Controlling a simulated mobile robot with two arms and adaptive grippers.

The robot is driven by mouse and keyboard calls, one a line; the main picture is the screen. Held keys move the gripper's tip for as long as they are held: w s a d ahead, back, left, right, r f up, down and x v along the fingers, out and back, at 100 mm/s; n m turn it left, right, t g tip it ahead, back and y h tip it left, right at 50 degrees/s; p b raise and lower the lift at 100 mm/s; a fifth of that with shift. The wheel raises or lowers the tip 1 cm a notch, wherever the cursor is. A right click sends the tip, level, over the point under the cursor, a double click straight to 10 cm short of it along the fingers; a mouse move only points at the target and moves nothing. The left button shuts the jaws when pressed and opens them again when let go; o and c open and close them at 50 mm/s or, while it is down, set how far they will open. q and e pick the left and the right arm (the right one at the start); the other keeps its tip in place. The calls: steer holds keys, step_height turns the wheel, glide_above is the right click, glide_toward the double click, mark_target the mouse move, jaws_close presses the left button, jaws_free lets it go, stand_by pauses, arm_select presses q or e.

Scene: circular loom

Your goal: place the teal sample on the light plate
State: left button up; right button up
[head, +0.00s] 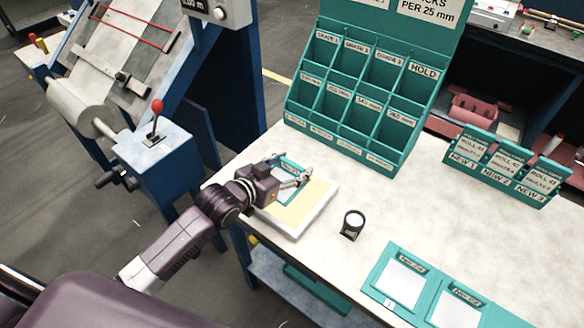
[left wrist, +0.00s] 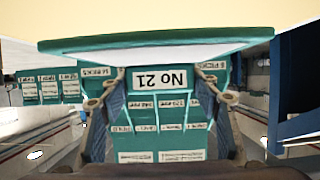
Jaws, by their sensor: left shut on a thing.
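The teal sample (head: 287,166) is a flat, teal-edged card with a pale face, partly hidden by my left gripper (head: 302,177). The gripper is shut on it at the far left part of the light plate. In the left wrist view the sample (left wrist: 155,48) spans the picture between the fingers (left wrist: 160,95), with a "No 21" tag. The light plate (head: 312,213) is a white slab with a pale yellow top on the bench; its glow (left wrist: 160,14) fills the top of the left wrist view. I cannot tell whether the sample touches the plate. My right gripper is out of view.
A teal pigeonhole rack (head: 345,140) stands behind the plate. A small black loupe (head: 352,224) is right of the plate. Two teal frames (head: 381,283) lie at the front right, and a teal roll holder (head: 500,180) stands at right. The bench middle (head: 420,210) is clear.

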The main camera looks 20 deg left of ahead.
arm_select(q)
steer(key=shift+f, duration=0.7)
steer(key=o, duration=1.2)
steer(key=shift+c, duration=0.2)
steer(key=b+v, duration=0.1)
steer(key=v, duration=0.9)
steer(key=shift+s+a+b, duration=0.15)
steer(key=shift+s+b, duration=0.2)
steer(key=shift+s+a+r, duration=0.15)
steer(key=shift+s+r, duration=0.25)
steer(key=shift+s, duration=0.1)
